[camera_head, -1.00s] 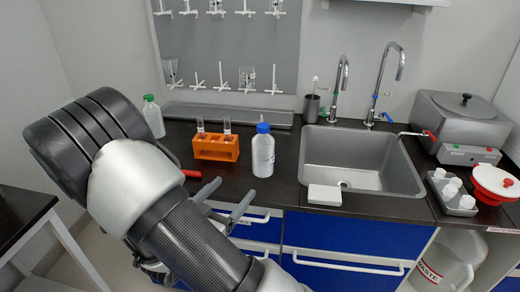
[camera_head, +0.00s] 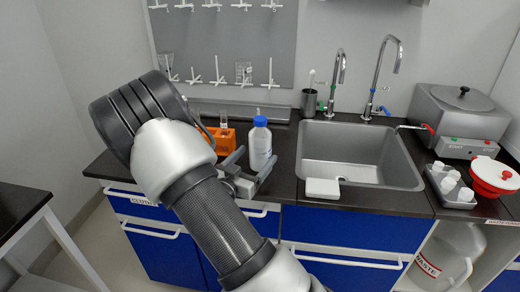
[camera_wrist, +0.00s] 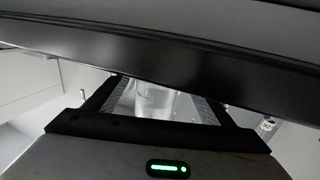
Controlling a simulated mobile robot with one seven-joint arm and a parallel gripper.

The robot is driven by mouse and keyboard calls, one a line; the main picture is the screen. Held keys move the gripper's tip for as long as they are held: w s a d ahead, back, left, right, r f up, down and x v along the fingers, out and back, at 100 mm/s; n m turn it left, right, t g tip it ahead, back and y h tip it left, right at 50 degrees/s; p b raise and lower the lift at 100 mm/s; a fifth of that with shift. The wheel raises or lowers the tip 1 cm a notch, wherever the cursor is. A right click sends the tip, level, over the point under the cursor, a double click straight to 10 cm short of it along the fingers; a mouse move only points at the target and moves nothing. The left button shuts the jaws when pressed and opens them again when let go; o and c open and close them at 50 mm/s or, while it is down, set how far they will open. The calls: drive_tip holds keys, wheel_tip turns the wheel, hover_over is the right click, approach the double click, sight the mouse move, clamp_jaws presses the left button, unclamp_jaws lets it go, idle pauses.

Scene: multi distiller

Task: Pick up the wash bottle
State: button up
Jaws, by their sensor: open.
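A white bottle with a blue cap (camera_head: 260,140), which looks like the wash bottle, stands upright on the dark counter left of the sink. My gripper (camera_head: 258,156) is open at the bottle's near side, low on its body. Its two fingers point toward the bottle, one at each side of its lower part in the picture. In the wrist view a pale, translucent round body (camera_wrist: 154,101) shows between the open fingers. I cannot tell whether a finger touches it. The bottle's base is partly hidden by my gripper.
An orange rack (camera_head: 222,140) with tubes stands just left of the bottle, partly behind my arm. A sink (camera_head: 350,155) with two taps lies to the right, with a white block (camera_head: 322,188) on its front rim. A grey bath (camera_head: 465,112) stands further right.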

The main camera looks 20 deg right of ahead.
drive_tip(key=x, duration=0.3)
drive_tip(key=shift+w+d, duration=0.1)
drive_tip(key=shift+d, duration=0.2)
drive_tip(key=shift+r, duration=0.1)
drive_tip(key=c, duration=0.9)
drive_tip(key=shift+o, duration=0.2)
drive_tip(key=shift+r, duration=0.1)
